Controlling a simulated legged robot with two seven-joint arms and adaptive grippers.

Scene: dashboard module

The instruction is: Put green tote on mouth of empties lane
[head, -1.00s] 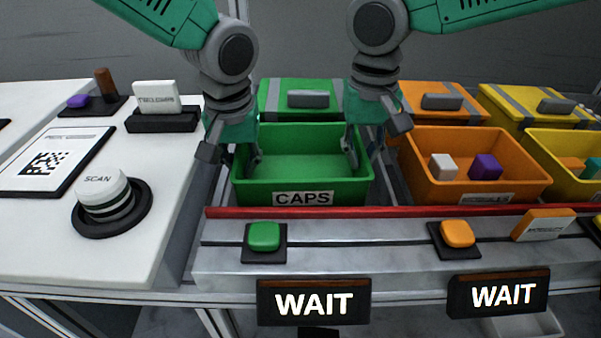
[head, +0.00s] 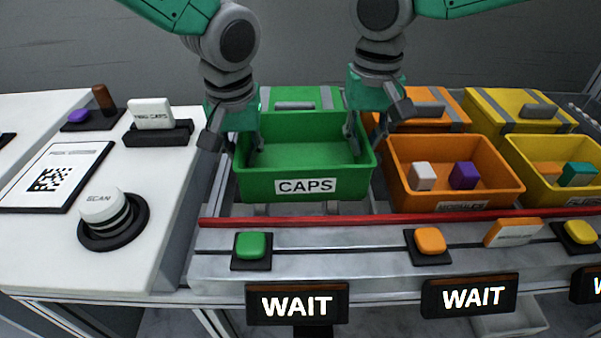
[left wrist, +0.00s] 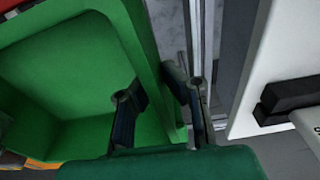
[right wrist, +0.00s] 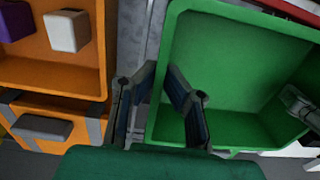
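The green tote (head: 305,213), labelled CAPS and empty inside, is held level a little above its lane, with a gap under its front. My left gripper (head: 236,150) is on its left wall, one finger inside and one outside. In the left wrist view the tote's wall (left wrist: 135,50) runs between those fingers. My right gripper (head: 372,140) grips the right wall the same way, and the right wrist view shows that wall (right wrist: 165,70) between its fingers. I cannot make out a marked empties lane in these views.
An orange tote (head: 455,197) with a white and a purple block stands close on the right, a yellow tote (head: 560,190) beyond it. A green box (head: 300,97) stands behind. A red rail (head: 380,219) and a green button (head: 251,245) are in front.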

